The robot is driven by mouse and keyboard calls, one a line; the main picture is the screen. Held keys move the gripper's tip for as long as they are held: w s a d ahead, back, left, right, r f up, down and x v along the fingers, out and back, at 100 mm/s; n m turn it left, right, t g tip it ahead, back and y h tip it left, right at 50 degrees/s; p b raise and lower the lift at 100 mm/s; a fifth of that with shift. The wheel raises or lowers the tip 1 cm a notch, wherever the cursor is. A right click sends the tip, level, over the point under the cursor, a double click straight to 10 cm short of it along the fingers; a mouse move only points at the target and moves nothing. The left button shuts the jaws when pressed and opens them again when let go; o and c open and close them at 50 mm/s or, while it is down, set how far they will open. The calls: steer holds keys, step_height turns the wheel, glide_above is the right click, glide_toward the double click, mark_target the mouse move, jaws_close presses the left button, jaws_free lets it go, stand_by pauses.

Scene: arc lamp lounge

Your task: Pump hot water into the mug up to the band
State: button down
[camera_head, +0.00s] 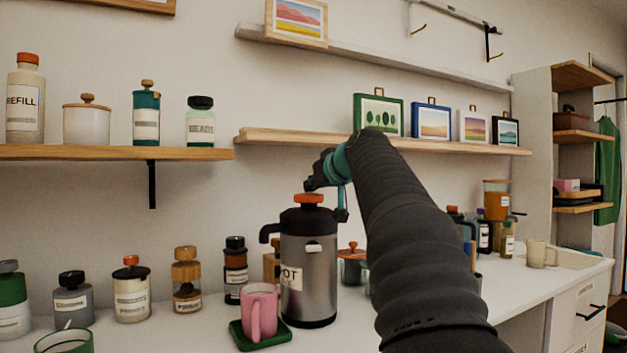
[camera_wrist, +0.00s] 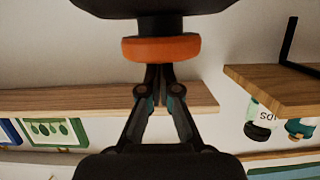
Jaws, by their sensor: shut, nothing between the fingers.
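A steel pump pot (camera_head: 308,265) with a black lid and spout stands on the counter. Its orange pump knob (camera_head: 309,198) sits on top, and it also shows in the upside-down wrist view (camera_wrist: 160,48). The spout (camera_head: 268,233) reaches left, above the pink mug (camera_head: 264,309). The mug stands upright on a green coaster (camera_head: 277,337). Its water level and band cannot be made out. My gripper (camera_head: 310,185) is shut and empty, pointing down right over the knob. In the wrist view its fingertips (camera_wrist: 158,72) meet at the knob's top; contact is hard to tell.
Several jars, including a cream jar (camera_head: 131,290) and an amber jar (camera_head: 187,280), stand left of the pot. A green cup (camera_head: 64,342) is at front left. A red-lidded pot (camera_head: 351,265) stands behind right. A wall shelf with pictures (camera_head: 380,143) is behind my arm.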

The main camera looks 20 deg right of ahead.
steer(key=shift+f, duration=0.1)
steer(key=shift+f+b, duration=1)
steer(key=shift+f, duration=0.1)
steer(key=shift+r+p, duration=0.6)
steer(key=shift+p, duration=0.05)
step_height(320, 180, up, 4)
steer(key=p, duration=0.3)
steer(key=shift+f, duration=0.25)
steer(key=b+v, duration=0.2)
steer(key=v, duration=0.8)
steer(key=shift+w+f, duration=0.1)
